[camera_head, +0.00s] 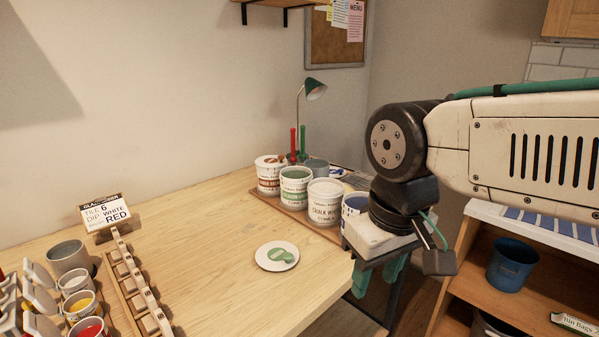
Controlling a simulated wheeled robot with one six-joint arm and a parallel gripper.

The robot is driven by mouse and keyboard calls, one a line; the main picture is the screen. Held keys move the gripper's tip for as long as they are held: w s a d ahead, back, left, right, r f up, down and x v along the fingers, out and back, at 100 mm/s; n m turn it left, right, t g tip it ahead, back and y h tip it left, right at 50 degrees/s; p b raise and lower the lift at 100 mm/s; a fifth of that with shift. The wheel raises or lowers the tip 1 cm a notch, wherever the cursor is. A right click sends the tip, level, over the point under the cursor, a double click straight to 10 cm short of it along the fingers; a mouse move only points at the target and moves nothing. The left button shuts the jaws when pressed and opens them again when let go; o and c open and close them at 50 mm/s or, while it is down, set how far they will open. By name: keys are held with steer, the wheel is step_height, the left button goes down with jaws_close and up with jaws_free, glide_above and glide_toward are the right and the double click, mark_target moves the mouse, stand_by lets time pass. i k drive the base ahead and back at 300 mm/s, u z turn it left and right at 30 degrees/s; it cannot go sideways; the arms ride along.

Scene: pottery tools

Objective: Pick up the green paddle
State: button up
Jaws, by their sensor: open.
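A small white plate (264,264) lies on the wooden table, with a flat green piece (282,256) on it. A green upright handle (303,140) and a red one (293,141) stand behind the tubs at the back of the table; their lower ends are hidden. I cannot tell for sure which green thing is the paddle. My gripper (432,248) is open, at the right, beyond the table's right edge and apart from both green things. Its fingers show only partly.
Several glaze tubs (295,187) stand on a wooden board at the back right of the table (190,240). A slotted wooden rack (133,281), a sign (106,212) and paint cups fill the left. A blue bucket (511,264) sits on a shelf at right.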

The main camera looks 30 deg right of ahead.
mark_target(302, 156)
steer(key=k, duration=0.5)
steer(key=z, duration=1.85)
steer(key=i, duration=1.5)
steer(key=u, duration=2)
steer(key=i, duration=0.55)
steer(key=u, duration=0.05)
